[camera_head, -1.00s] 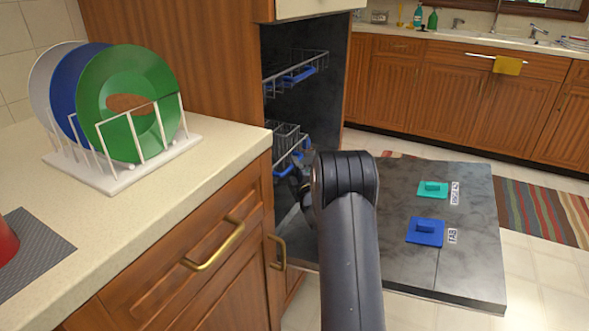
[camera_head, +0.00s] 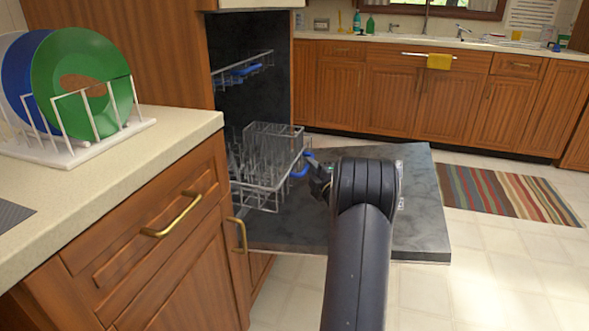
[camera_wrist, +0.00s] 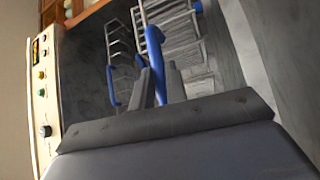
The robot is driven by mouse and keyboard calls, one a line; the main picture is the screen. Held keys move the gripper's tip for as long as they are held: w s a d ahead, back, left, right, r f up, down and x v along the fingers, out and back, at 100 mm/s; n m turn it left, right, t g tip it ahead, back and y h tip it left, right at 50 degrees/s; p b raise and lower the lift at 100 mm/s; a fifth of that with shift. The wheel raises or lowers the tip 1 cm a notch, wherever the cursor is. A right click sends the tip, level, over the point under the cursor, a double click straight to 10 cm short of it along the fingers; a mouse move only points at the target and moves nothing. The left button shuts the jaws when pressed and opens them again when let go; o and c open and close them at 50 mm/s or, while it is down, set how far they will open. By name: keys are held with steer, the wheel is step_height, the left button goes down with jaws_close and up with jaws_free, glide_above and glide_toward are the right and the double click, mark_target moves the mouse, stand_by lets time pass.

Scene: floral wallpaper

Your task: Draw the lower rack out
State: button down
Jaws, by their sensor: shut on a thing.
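The lower rack (camera_head: 264,181) is a wire rack with a basket section, standing partly out of the dishwasher over its open door (camera_head: 425,225). A blue handle (camera_head: 301,167) is on its front edge. My gripper (camera_head: 314,172) is at this handle, partly hidden behind my arm in the head view. In the wrist view, my gripper (camera_wrist: 158,84) is shut on the blue handle (camera_wrist: 154,42), which passes between the fingers. The rack wires (camera_wrist: 185,35) show beyond it.
The upper rack (camera_head: 243,68) with its blue handle sits inside the dishwasher. A counter (camera_head: 180,130) with a plate rack (camera_head: 70,150) is at left. A gold cabinet handle (camera_head: 241,235) is close to the door. Tiled floor (camera_head: 490,265) is open at right.

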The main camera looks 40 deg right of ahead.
steer(key=shift+s+d, duration=0.7)
steer(key=shift+s, duration=0.15)
steer(key=c, duration=1.4)
jaws_free()
steer(key=shift+r, duration=0.1)
